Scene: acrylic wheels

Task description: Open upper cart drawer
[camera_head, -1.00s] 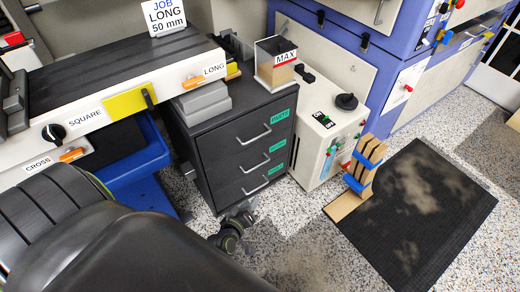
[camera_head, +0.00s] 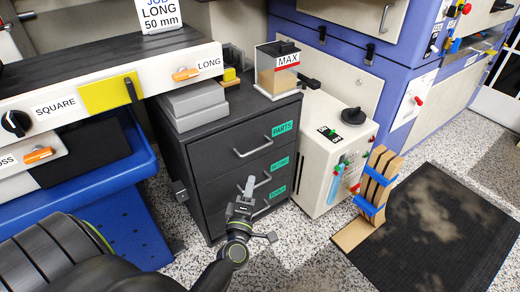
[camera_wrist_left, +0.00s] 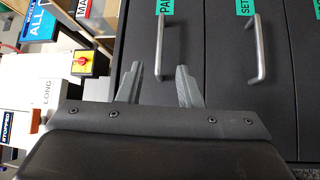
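The dark grey drawer cart (camera_head: 190,160) stands in the middle of the head view. Its upper drawer (camera_head: 222,155), with the green PARTS label (camera_head: 282,129), looks shut. The silver upper handle (camera_head: 253,146) is in plain view, and it also shows in the left wrist view (camera_wrist_left: 160,46). My left gripper (camera_head: 246,188) is in front of the cart, below the upper handle in the picture, and partly covers the lower drawers. In the left wrist view its two fingers (camera_wrist_left: 158,86) are apart and empty, with the upper handle beyond them and not between them. My right gripper is not in view.
Grey boxes (camera_head: 195,105) and a clear MAX bin (camera_head: 277,75) stand on the cart. A wooden stack (camera_head: 376,185) stands by a black mat (camera_head: 430,220). Speckled floor lies in front.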

